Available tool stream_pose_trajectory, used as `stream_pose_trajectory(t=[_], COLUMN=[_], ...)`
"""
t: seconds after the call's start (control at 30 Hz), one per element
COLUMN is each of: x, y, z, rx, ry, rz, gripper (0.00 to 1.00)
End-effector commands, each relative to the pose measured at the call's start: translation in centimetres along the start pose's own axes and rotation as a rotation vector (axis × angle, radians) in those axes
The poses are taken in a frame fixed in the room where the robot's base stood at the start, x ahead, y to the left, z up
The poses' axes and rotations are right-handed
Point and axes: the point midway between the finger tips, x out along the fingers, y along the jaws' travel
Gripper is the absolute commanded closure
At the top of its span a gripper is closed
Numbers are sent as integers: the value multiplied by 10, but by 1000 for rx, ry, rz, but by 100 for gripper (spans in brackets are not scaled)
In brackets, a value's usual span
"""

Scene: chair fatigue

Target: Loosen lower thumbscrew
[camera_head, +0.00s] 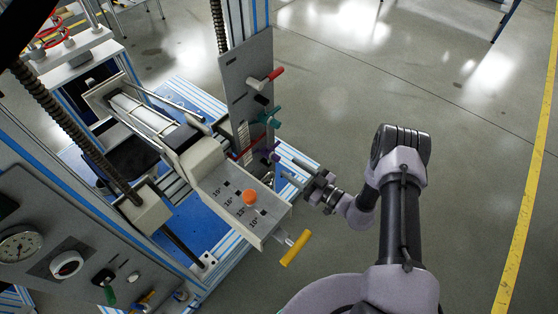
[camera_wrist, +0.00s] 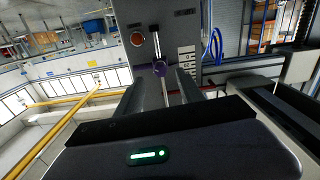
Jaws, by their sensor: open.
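A small purple knob (camera_head: 274,156), seemingly the lower thumbscrew, sits low on the side of the grey upright panel (camera_head: 247,88), below a teal clamp-like part (camera_head: 271,116). In the wrist view the purple knob (camera_wrist: 160,68) shows ahead, in line with the gap between my fingers. My gripper (camera_head: 288,172) is open and empty, its fingers pointing left towards the knob. In the head view the fingertips are a little right of and below it. No contact is visible, and the exact distance is hard to tell.
A red-tipped handle (camera_head: 272,76) juts from the panel above. A tilted grey box with an orange knob (camera_head: 250,197) and a yellow handle (camera_head: 295,248) lies close in front of my gripper. The concrete floor (camera_head: 380,95) to the right is clear.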

Motion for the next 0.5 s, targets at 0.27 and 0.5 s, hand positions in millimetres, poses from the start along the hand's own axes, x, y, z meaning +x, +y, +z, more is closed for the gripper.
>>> stream_pose_trajectory(t=[0.27, 0.5], x=[55, 65], y=[-1, -1], z=[1, 0], rx=[-2, -1], ry=[1, 0], rz=[-3, -1], gripper=[55, 55])
